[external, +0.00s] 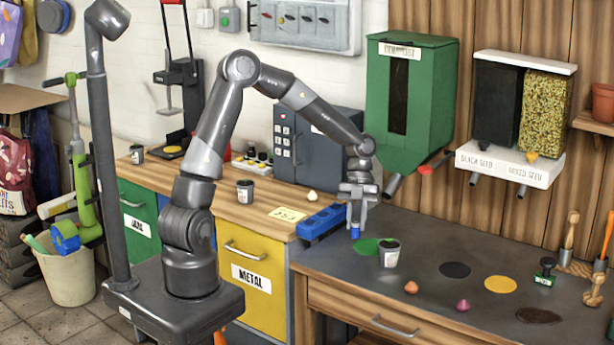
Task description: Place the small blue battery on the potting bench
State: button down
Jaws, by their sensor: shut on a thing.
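The small blue battery (355,231) is upright between the fingers of my gripper (357,217), which points down and is shut on it. Both are at the back left part of the potting bench (440,240), a dark grey top over a wooden drawer. The battery's lower end is close to the bench top, just behind the green round patch (366,246). I cannot tell whether it touches the bench.
A blue block-like holder (321,222) sits to the left, at the wooden counter's end. The green hopper (410,100) hangs behind. Bare bench lies around the black and yellow patches.

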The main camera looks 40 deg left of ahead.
aim_at(356, 233)
jog(key=shift+f, duration=1.85)
jog(key=shift+f, duration=0.1)
jog(key=c, duration=1.2)
grip_release()
